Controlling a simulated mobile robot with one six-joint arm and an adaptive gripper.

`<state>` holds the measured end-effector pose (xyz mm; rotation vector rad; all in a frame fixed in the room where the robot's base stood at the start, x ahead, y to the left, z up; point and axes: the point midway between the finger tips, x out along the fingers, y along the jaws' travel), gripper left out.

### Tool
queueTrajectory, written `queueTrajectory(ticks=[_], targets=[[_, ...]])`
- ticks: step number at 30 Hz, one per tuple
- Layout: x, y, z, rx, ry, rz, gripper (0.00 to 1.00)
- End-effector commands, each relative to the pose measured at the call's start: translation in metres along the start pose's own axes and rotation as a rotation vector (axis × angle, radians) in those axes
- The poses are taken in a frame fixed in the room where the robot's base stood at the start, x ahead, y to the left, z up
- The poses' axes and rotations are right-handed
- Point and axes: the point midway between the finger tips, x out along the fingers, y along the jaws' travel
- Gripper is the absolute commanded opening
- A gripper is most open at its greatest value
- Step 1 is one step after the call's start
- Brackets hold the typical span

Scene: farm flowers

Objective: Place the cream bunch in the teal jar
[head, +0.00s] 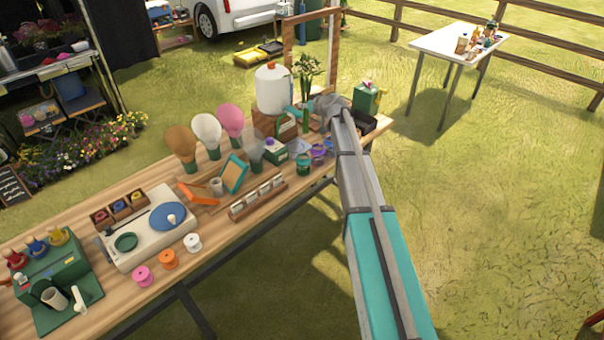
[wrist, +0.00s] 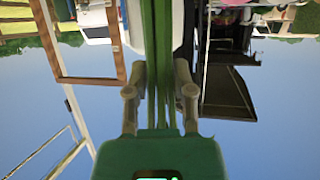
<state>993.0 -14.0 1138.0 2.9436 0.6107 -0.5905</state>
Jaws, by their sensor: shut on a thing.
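The bunch (head: 308,70) has small pale cream flowers and leaves on long green stems, and stands upright in the head view. My gripper (head: 306,112) is shut on its stems above the far end of the wooden table. In the wrist view the green stems (wrist: 162,50) run between the two fingers of my gripper (wrist: 160,78); the flowers are out of that view. A small dark teal-green jar (head: 303,164) stands on the table below and apart from the stems. I cannot tell for sure that it is the teal jar, nor see inside it.
Purple and blue jars (head: 318,153) stand close beside the green one. A white jug (head: 271,90) on a wooden box and a wooden frame (head: 287,60) rise behind the bunch. A green can (head: 367,97) is right of my gripper. A wooden rack (head: 258,197) lies at the table's front edge.

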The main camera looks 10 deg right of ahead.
Motion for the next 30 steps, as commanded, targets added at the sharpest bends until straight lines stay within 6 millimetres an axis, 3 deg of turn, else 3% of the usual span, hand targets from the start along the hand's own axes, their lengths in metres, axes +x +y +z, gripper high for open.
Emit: queueTrajectory(ticks=[16, 22, 30], targets=[[0.036, -0.006, 0.075, -0.056, -0.002, -0.134, 0.00], [0.041, -0.008, 0.088, -0.071, 0.003, -0.168, 0.00], [0.042, -0.010, 0.089, -0.076, 0.006, -0.180, 0.00]])
